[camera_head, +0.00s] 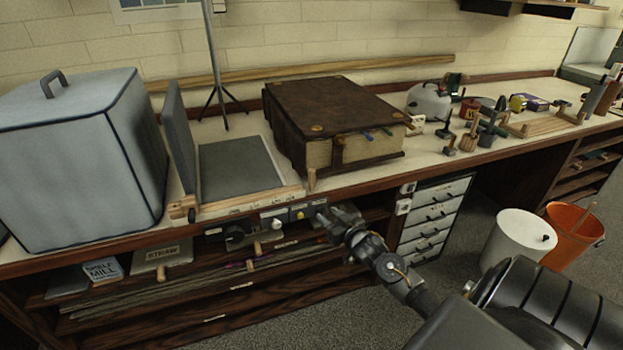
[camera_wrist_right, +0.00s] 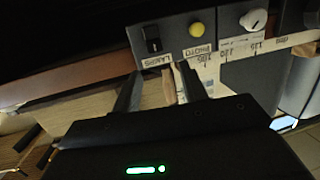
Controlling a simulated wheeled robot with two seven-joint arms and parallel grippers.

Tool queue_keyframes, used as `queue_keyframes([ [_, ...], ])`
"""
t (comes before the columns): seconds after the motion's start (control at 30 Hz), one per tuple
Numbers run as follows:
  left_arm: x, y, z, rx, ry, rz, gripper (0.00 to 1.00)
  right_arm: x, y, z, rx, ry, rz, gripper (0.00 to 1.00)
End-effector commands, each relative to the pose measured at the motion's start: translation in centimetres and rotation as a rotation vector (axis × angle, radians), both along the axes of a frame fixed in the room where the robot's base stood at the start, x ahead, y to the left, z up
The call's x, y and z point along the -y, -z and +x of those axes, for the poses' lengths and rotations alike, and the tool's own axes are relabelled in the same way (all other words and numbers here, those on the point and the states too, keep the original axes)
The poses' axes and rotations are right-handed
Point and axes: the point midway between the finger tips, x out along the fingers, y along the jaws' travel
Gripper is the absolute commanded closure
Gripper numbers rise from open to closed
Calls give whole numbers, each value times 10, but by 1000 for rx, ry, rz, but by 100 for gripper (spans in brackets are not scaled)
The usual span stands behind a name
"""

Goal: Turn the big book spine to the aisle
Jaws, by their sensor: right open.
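The big book (camera_head: 335,102) is thick and bound in dark brown leather, with brass corner pieces. It lies flat on the bench. Its pale page edges and a clasp strap face the front edge of the bench, and its dark, ribbed-looking side faces left. Coloured tabs stick out of its pages. My right gripper (camera_head: 330,213) is open and empty, below and in front of the book at the bench's front edge. In the right wrist view its two fingers (camera_wrist_right: 160,86) are apart, close to a switch panel (camera_wrist_right: 195,42). My left gripper is not in view.
A grey board stand (camera_head: 240,165) and a large covered box (camera_head: 75,160) stand left of the book. A kettle (camera_head: 428,100) and small tools stand to its right. White (camera_head: 515,240) and orange (camera_head: 572,232) buckets are on the floor.

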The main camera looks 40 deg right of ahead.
Motion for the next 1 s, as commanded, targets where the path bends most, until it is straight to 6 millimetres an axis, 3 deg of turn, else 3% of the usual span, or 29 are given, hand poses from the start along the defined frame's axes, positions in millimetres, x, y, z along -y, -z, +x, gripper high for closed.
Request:
queue_keyframes([
  [0.03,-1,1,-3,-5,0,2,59,1,-27,5,52,-8,-5,57],
  [0.1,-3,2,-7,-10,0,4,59,3,-56,8,106,-14,-8,57],
  [0.23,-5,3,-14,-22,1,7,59,3,-81,10,151,-22,-10,57],
  [0.47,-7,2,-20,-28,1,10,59,4,-84,18,157,-22,-9,57],
  [1.0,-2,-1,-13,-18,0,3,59,17,-84,105,155,-21,-10,57],
])
